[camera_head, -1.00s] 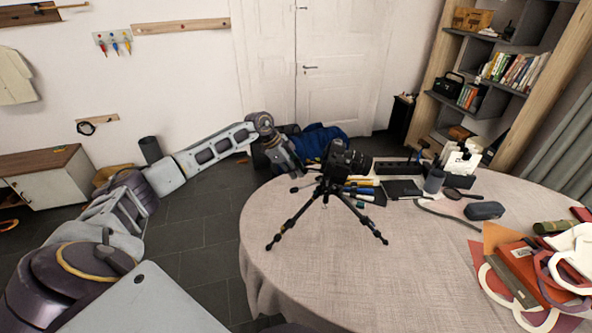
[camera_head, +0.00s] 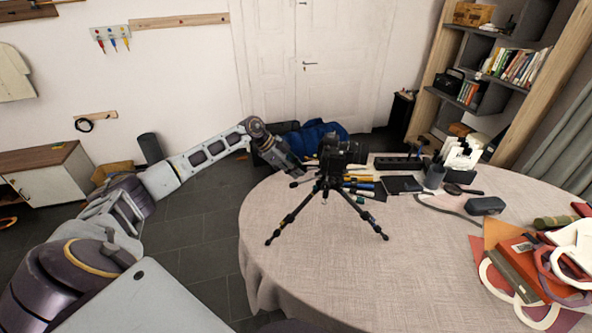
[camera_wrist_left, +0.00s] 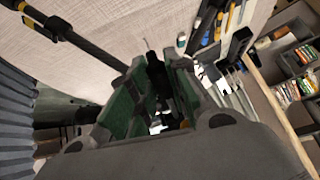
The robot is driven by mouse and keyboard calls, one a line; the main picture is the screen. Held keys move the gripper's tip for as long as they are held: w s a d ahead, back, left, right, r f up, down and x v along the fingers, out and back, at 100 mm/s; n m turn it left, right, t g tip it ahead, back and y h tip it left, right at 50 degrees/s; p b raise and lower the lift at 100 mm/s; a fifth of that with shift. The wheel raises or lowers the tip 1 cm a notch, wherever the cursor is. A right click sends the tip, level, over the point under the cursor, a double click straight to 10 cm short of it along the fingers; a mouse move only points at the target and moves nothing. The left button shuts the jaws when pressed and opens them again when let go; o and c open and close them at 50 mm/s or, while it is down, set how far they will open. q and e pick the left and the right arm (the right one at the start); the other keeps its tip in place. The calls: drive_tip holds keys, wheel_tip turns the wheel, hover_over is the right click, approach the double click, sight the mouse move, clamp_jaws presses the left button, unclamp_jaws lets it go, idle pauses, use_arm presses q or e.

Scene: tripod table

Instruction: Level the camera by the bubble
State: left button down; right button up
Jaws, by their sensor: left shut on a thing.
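The black camera (camera_head: 342,153) sits on a small black tripod (camera_head: 322,200) whose legs are spread on the round table (camera_head: 330,270). The camera looks close to level in the head view. The bubble is too small to make out. My left gripper (camera_head: 303,173) reaches in from the left, beside the camera and the tripod head. In the left wrist view the green-padded fingers (camera_wrist_left: 158,92) are shut on a dark part, apparently of the tripod head or its handle. One tripod leg (camera_wrist_left: 75,45) crosses the upper left there. My right gripper is not in view.
Behind the tripod lie yellow-handled tools (camera_head: 358,180), a black power strip (camera_head: 398,163) and a dark cup (camera_head: 434,177). A dark case (camera_head: 486,206) and red and white items (camera_head: 530,265) lie at the right. The table's front is clear.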

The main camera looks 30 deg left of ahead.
use_arm(q)
drive_tip(key=c, duration=1.3)
unclamp_jaws()
drive_tip(key=shift+c, duration=0.2)
drive_tip(key=shift+a+r, duration=0.1)
drive_tip(key=shift+r, duration=0.05)
drive_tip(key=v, duration=1.1)
drive_tip(key=shift+s+a+r, duration=0.2)
drive_tip(key=shift+s+r, duration=0.05)
